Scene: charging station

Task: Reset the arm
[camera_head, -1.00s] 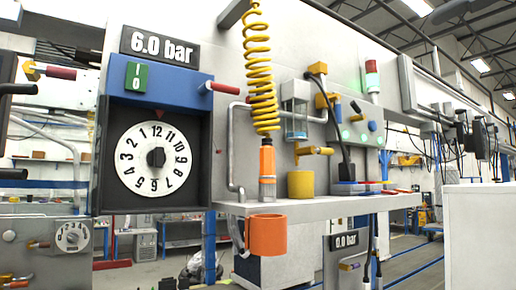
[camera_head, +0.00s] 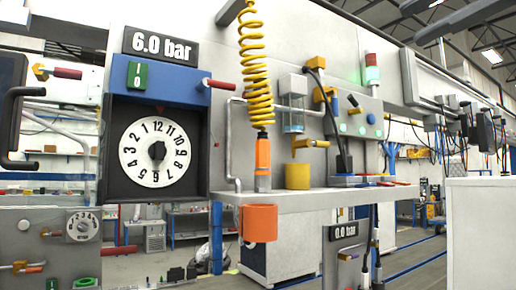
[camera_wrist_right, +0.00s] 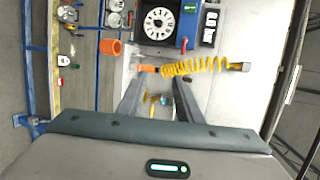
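My right gripper (camera_head: 412,24) shows as two dark grey fingers at the top right edge of the head view, held high in front of the wall. In the right wrist view its two fingers (camera_wrist_right: 160,84) are spread apart. Nothing is gripped between them; the orange-handled tool (camera_head: 263,165) and yellow coiled hose (camera_head: 257,75) appear farther off beyond them. My left gripper is in neither current view.
A shelf (camera_head: 330,198) carries a yellow cup (camera_head: 298,176), and an orange ring holder (camera_head: 260,223) hangs at its front. A dial box (camera_head: 155,150) is at left. A white cabinet (camera_head: 483,225) stands at right. Space in front of the shelf is clear.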

